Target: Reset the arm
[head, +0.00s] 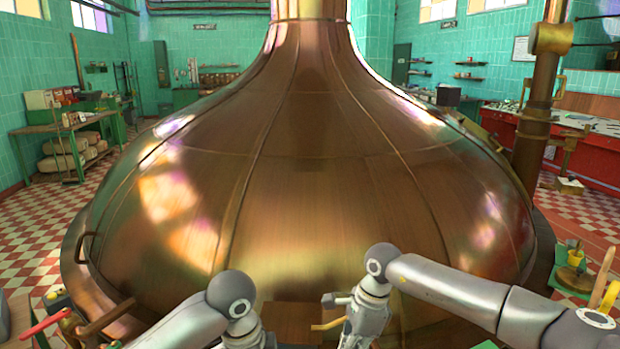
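The task names no object other than my arm. My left arm (195,322) comes in from the bottom left and bends down at a rounded grey joint. Its far end runs out of the bottom edge, so the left gripper is not seen. My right arm (455,288) comes in from the bottom right, bends at a joint and points down. Its lower part also runs out of the bottom edge, and I cannot see the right gripper's fingers.
A huge copper kettle (310,190) fills the middle, right beyond both arms. A brown block (290,318) and a brass-coloured handle (328,325) lie between the arms. A red lever (45,325) is at the bottom left. A green workbench (75,125) stands at the far left.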

